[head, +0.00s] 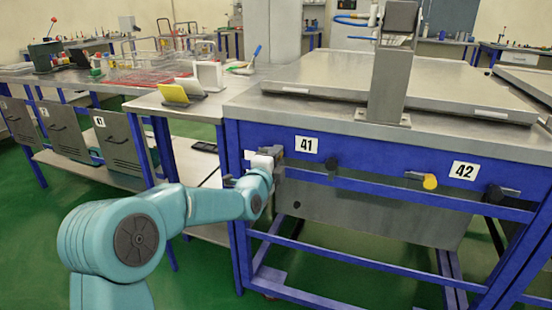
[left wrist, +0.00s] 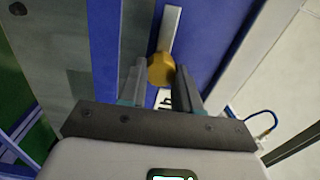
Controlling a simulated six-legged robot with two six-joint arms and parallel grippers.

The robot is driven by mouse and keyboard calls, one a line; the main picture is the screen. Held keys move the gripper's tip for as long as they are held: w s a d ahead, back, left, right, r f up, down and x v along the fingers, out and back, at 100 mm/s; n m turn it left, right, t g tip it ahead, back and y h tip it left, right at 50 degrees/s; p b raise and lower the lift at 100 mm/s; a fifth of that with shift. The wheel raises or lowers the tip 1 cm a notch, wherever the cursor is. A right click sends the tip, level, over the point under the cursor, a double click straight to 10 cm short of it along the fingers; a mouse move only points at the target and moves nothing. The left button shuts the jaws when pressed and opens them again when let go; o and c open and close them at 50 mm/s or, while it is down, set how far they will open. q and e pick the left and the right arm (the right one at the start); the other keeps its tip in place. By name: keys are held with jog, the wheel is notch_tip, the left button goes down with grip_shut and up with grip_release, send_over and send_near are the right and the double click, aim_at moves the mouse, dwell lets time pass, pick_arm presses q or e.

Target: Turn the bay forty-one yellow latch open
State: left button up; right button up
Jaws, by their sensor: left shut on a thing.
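The bay forty-one latch has a yellow knob (left wrist: 160,68) and a pale metal bar (left wrist: 171,28) that runs up from it in the left wrist view. My left gripper (left wrist: 159,84) has a finger on either side of the knob and is shut on it. In the head view my left gripper (head: 278,161) is at the blue front rail, just left of the 41 label (head: 306,144). There the gripper hides the yellow knob. My right gripper is not in view.
Bay forty-two's yellow latch (head: 430,182) is further right by the 42 label (head: 464,171). A flat metal lid (head: 300,88) lies on the bench top behind a grey upright post (head: 388,88).

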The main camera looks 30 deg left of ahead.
pick_arm(q)
jog(key=shift+m, duration=0.3)
dwell(0.4)
jog(key=o, duration=1.1)
jog(key=shift+c, duration=0.2)
jog(key=v, duration=1.6)
jog(key=shift+p, duration=0.45)
jog(key=shift+s+d, duration=0.1)
jog(key=shift+d, duration=0.15)
